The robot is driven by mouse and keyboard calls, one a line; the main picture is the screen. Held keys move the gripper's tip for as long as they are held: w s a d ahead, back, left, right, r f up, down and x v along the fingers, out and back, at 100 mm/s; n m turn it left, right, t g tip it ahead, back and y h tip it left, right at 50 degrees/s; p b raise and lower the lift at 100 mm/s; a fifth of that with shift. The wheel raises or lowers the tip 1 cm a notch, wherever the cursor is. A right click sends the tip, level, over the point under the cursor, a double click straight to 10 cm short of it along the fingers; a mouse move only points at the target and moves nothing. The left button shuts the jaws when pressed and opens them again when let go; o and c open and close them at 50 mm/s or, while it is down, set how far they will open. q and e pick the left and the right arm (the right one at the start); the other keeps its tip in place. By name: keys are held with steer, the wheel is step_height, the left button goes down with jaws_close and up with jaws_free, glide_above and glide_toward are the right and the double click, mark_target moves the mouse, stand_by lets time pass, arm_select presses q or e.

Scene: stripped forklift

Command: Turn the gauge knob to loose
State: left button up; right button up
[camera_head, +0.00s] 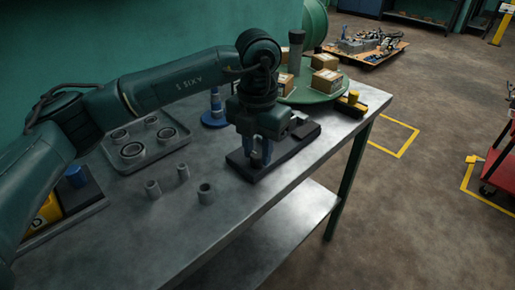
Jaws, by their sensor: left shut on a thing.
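The gauge (290,149) is a low dark block lying on the metal workbench near its right-hand end. My left gripper (257,156) points down over the left part of the block. Its blue-grey fingers are shut on the gauge knob (256,159), a small grey piece that is mostly hidden between them. The knob's setting and any markings cannot be read from here. My right gripper is not in view.
The front of the workbench (150,240) is bare.

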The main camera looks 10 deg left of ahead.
mark_target(258, 154)
arm_select(q)
steer(key=shift+r, duration=0.1)
steer(key=o, duration=1)
steer(key=shift+c, duration=0.2)
step_height(258, 154, up, 13)
